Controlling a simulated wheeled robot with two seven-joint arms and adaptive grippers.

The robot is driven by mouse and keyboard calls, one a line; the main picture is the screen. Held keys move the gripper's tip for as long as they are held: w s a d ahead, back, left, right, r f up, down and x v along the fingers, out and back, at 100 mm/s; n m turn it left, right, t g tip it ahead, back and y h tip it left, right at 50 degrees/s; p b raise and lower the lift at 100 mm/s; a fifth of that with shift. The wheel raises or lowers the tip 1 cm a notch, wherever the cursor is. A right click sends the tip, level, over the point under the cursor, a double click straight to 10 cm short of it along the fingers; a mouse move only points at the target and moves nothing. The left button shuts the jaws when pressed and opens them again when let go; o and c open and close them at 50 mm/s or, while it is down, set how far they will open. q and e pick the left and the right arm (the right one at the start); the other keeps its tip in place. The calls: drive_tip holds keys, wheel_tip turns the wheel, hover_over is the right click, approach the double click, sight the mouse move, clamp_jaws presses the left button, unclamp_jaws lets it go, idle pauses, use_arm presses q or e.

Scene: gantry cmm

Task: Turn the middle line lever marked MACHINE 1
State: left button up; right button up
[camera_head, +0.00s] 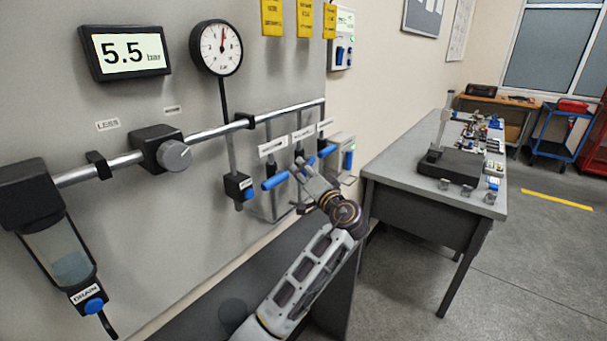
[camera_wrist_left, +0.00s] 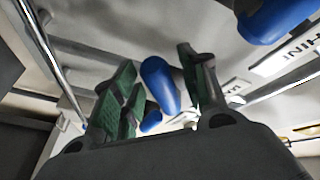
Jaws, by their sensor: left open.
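Several blue-handled line levers hang below the pipe. The left one (camera_head: 275,180) and the right one (camera_head: 327,151) show in the head view; the middle one is mostly hidden by my left gripper (camera_head: 302,170). In the left wrist view, a blue handle (camera_wrist_left: 160,84), apparently the middle lever, lies between the open green-padded fingers of my left gripper (camera_wrist_left: 165,95). I cannot tell whether they touch it. A second blue handle (camera_wrist_left: 150,118) shows behind it, and a third (camera_wrist_left: 275,18) at the upper right. White labels hang above the levers, too small to read fully. My right gripper is not in view.
The air pipe (camera_head: 213,131) runs along the wall panel, with a grey knob (camera_head: 174,155), a gauge (camera_head: 216,47) and a 5.5 bar display (camera_head: 126,53). A blue-tipped drop valve (camera_head: 240,187) is left of the levers. A grey table (camera_head: 400,165) stands to the right.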

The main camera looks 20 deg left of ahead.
use_arm(q)
drive_tip(key=shift+v, duration=0.8)
drive_tip(key=r+v, duration=0.1)
drive_tip(key=v, duration=0.9)
drive_tip(key=shift+f, duration=0.5)
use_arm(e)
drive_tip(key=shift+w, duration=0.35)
use_arm(q)
drive_tip(key=shift+s+d, duration=0.1)
drive_tip(key=shift+s, duration=0.05)
